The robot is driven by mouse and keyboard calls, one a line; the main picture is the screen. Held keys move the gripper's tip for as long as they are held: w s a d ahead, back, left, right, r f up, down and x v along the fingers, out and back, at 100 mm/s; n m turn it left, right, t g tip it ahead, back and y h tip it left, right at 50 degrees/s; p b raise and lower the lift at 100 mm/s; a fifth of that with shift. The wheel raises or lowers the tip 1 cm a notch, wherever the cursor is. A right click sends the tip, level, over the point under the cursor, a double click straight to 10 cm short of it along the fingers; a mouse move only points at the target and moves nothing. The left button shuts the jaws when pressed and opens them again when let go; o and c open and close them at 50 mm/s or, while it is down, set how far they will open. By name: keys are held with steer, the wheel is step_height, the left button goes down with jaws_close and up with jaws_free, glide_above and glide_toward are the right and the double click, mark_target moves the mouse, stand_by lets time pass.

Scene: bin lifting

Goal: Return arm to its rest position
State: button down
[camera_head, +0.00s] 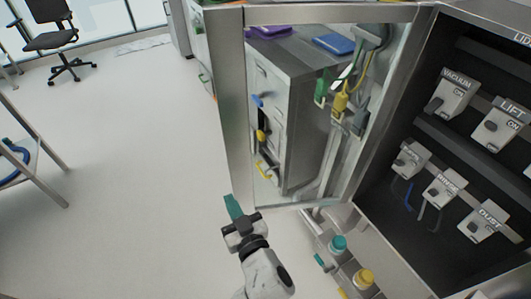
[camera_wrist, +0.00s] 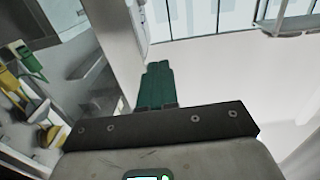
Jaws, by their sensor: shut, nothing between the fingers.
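My gripper (camera_head: 233,207) is in the lower middle of the head view, at the end of my white and black arm. Its green fingers are together, with nothing between them, and point up and slightly left in the picture. The green fingers also show in the wrist view (camera_wrist: 156,86), closed side by side above the dark gripper bar. The gripper is over open floor, in front of the lower left corner of a metal-framed cabinet door (camera_head: 233,100), and looks apart from it. The gap's depth is hard to tell.
A dark panel (camera_head: 430,180) with several labelled switches, including VACUUM and LIFT, stands at the right. An office chair (camera_head: 50,38) is far left, a table (camera_head: 40,170) nearer left. Pale floor (camera_head: 140,150) between is clear.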

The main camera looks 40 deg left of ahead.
steer(key=w+d+f+m+t+h, duration=0.2)
steer(key=w+d+m+h, duration=0.15)
steer(key=d, duration=0.45)
steer(key=w+d+f+m+t+h, duration=0.25)
steer(key=w+d+h, duration=0.2)
steer(key=d, duration=0.35)
steer(key=d+f+m+g+h, duration=0.1)
steer(key=d+f+m+h, duration=0.15)
steer(key=d, duration=0.55)
steer(key=d+f+m+g+h, duration=0.1)
steer(key=d+h, duration=0.2)
steer(key=d, duration=0.6)
steer(key=s+d+f+m+g+h, duration=0.1)
steer(key=s+d+g, duration=0.1)
steer(key=s+d, duration=0.4)
steer(key=s+d+f+m+g+h, duration=0.1)
steer(key=s+d+m+g+h, duration=0.15)
steer(key=d, duration=0.55)
steer(key=s+d+r+g, duration=0.1)
steer(key=s+d+g, duration=0.1)
steer(key=s+d, duration=0.3)
steer(key=s+d+g, duration=0.2)
steer(key=s+d, duration=0.3)
steer(key=s, duration=0.5)
steer(key=shift+s+r+g, duration=0.3)
steer(key=shift+s+r, duration=0.05)
steer(key=shift+s, duration=0.05)
steer(key=shift+a, duration=0.1)
